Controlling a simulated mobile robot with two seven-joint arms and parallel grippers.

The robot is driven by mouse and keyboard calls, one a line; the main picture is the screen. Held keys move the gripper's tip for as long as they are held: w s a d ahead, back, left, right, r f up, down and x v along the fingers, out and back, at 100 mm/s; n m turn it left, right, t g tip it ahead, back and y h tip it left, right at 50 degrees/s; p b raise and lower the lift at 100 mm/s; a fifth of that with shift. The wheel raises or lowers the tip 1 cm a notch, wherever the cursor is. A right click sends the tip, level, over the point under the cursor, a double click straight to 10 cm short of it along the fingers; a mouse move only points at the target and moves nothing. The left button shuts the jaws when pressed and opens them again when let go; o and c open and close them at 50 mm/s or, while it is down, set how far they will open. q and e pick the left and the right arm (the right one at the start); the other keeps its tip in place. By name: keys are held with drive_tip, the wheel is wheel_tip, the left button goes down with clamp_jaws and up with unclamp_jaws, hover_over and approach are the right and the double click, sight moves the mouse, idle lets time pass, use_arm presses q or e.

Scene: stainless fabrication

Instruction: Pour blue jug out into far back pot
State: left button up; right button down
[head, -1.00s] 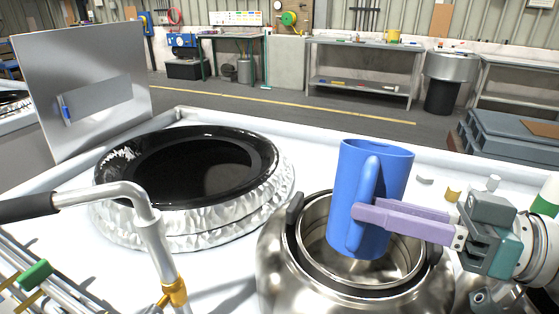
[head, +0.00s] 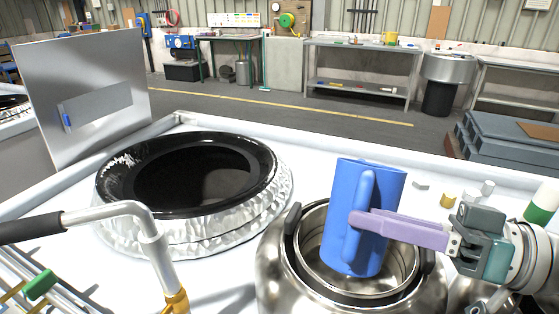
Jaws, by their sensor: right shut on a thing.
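The blue jug (head: 343,215) is nearly upright, leaning slightly, with its handle facing me. My right gripper (head: 362,222) is shut on the handle with its purple fingers. The jug's lower part shows in front of the open mouth of a shiny steel pot (head: 285,281) at the front centre; whether it is inside the mouth is unclear. The jug's contents are hidden. A wide black-rimmed vessel (head: 120,180) with a hammered silver side stands farther back on the left. Its inside looks dark. My left gripper is not in view.
A bent metal pipe with a black grip (head: 125,210) stands at the front left. A steel sheet (head: 85,95) stands upright behind it. Small blocks and a green-and-white cylinder (head: 545,200) are at the right.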

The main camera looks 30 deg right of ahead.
drive_tip(key=shift+r+m, duration=0.25)
drive_tip(key=shift+m, duration=0.05)
drive_tip(key=shift+w+d+r+m+p, duration=0.15)
drive_tip(key=shift+r+m+p, duration=0.35)
drive_tip(key=shift+p, duration=0.25)
drive_tip(key=shift+f, duration=0.15)
